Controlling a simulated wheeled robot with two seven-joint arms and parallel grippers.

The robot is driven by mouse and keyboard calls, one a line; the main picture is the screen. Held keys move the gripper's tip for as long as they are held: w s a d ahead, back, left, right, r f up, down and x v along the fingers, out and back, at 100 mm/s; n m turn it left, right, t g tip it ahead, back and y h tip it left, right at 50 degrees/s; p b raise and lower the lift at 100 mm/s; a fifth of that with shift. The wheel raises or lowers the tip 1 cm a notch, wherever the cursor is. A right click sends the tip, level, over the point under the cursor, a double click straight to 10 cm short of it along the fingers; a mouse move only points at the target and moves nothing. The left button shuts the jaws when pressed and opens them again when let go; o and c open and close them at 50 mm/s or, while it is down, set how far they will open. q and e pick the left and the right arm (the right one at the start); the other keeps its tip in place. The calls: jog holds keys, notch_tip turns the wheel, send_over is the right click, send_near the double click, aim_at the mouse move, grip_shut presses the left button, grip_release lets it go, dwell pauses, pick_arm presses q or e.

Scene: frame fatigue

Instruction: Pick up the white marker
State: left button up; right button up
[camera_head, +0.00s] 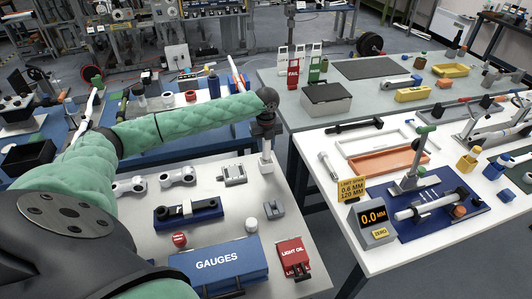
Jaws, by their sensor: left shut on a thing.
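My left arm comes in from the left in a green sleeve, and its dark wrist points down over the near white table. My left gripper (266,145) is small in view and shut on a slim pale thing that looks like the white marker (267,156). It stands roughly upright just above or at the tabletop; I cannot tell if it touches. The jaws hide part of it. My right gripper is not in view.
A gauge display (372,220) stands on the right table, across a gap.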

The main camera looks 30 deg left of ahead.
pick_arm(q)
jog(key=s+d+r+b, duration=0.4)
jog(key=s+d+r, duration=0.3)
jog(key=s, duration=0.1)
jog(key=shift+s+d+r, duration=0.35)
jog(key=shift+d, duration=0.05)
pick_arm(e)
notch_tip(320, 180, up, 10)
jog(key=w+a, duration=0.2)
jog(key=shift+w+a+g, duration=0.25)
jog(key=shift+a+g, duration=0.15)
pick_arm(q)
jog(key=shift+o, duration=1.4)
jog(key=c, duration=0.4)
jog(key=shift+d+f, duration=0.1)
grip_shut()
